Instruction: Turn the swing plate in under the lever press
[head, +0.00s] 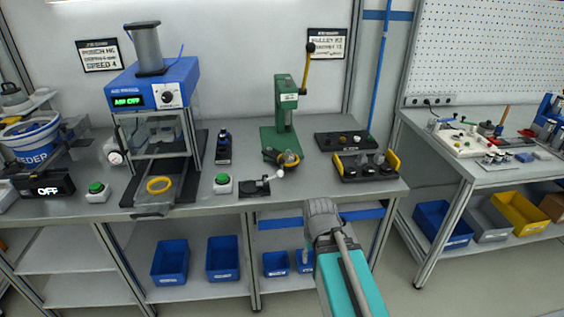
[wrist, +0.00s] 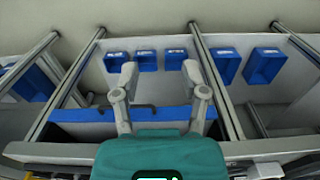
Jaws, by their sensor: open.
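The green lever press (head: 283,118) stands at the back of the bench in the head view, its yellow lever (head: 306,68) pointing up with a black knob. The press is outside the wrist view.
A black fixture (head: 255,188) lies at the bench's front edge, beside a green button (head: 222,181). A black holder with yellow ends (head: 366,168) is to the right. A blue-topped machine (head: 152,85) stands left.

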